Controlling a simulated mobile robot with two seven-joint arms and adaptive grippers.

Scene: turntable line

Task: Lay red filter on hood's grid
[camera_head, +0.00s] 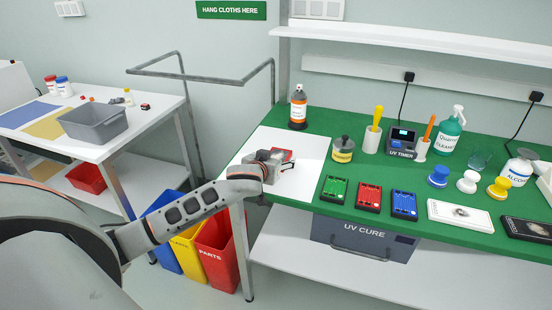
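My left gripper (284,166) is over the white sheet at the left end of the green bench. A small red piece (285,154) shows just behind its fingers, mostly hidden by them. I cannot tell whether the fingers touch or hold it, or whether it is the red filter. A red block with a dark frame (369,196) lies on the bench, between a similar green block (335,190) and a blue one (404,205). No hood or hood's grid can be made out. My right gripper is out of view.
The white sheet (310,143) is mostly clear. An orange-labelled bottle (298,108), a yellow-labelled jar (343,149) and the UV timer (402,142) stand behind. A shelf (420,40) overhangs the bench. A grey bin (94,125) stands on the left table.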

